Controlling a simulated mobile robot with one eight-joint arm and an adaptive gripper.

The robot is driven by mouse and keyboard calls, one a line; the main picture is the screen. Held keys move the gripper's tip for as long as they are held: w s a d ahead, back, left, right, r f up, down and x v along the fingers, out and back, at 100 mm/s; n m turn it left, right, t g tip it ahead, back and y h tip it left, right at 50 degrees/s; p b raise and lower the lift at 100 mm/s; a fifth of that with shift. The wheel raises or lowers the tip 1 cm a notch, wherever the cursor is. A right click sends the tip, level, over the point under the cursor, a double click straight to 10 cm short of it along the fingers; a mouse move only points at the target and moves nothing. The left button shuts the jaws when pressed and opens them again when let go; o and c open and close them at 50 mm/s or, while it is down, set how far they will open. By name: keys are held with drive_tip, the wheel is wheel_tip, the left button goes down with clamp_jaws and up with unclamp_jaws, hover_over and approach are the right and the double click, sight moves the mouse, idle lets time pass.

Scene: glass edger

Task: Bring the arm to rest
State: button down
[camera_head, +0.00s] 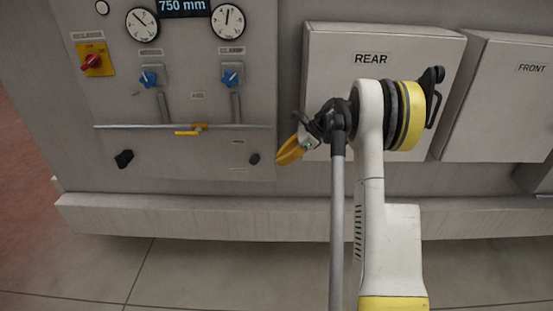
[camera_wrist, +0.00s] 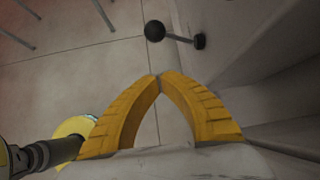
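My gripper (camera_head: 285,153) shows in the head view in front of the machine's panel, to the left of the box marked REAR. In the wrist view its two yellow fingers (camera_wrist: 158,77) meet at their tips with nothing between them. My arm is bent, with its upper part in front of the REAR box.
The grey machine panel (camera_head: 215,105) carries dials, a red knob on a yellow plate (camera_head: 93,60), two blue valves and a yellow handle (camera_head: 190,129). The REAR box (camera_head: 400,40) and FRONT box (camera_head: 510,100) stand out at right. A black ball-ended lever (camera_wrist: 155,31) is beyond the fingertips.

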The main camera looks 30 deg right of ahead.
drive_tip(key=s+a+r+n+h, duration=0.2)
drive_tip(key=s+a+r+n, duration=0.35)
drive_tip(key=a, duration=0.35)
drive_tip(key=s+a+r+n+h, duration=0.2)
drive_tip(key=s+a+r+n, duration=0.3)
drive_tip(key=a+r, duration=0.3)
drive_tip(key=s+a+f+n+t+h, duration=0.1)
drive_tip(key=s+a+n, duration=0.4)
drive_tip(key=s, duration=0.5)
drive_tip(key=s+a+f+n+t+h, duration=0.1)
drive_tip(key=s+a+n, duration=0.4)
drive_tip(key=s+n, duration=0.4)
drive_tip(key=shift+s+f+h, duration=0.25)
drive_tip(key=shift+s+h, duration=0.15)
drive_tip(key=shift+s, duration=0.15)
